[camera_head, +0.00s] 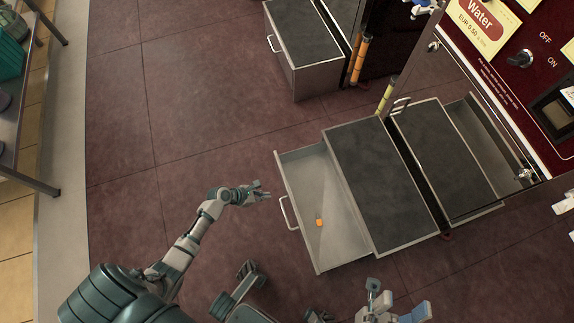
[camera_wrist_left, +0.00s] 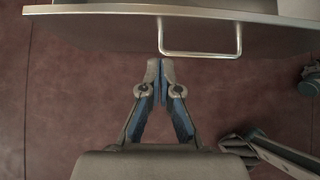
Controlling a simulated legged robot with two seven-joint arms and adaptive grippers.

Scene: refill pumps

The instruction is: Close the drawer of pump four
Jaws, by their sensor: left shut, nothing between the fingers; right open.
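The metal drawer (camera_head: 335,235) is pulled out toward the left from under a dark-topped unit (camera_head: 380,180) in the head view. Its bar handle (camera_head: 285,213) is on the left-facing front. My left gripper (camera_head: 267,193) is shut and empty, just left of the drawer front near the handle. In the left wrist view the left gripper (camera_wrist_left: 161,68) points at the drawer front (camera_wrist_left: 110,22), with its tips near the left end of the handle (camera_wrist_left: 200,54). A small gap seems to remain. My right gripper (camera_head: 393,299) is open at the bottom edge.
A small orange item (camera_head: 319,222) lies in the drawer. Another dark-topped unit (camera_head: 445,160) stands to the right, beside the red water panel (camera_head: 500,50). A further cabinet with a handle (camera_head: 305,45) stands at the top. The tiled floor (camera_head: 190,120) to the left is clear.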

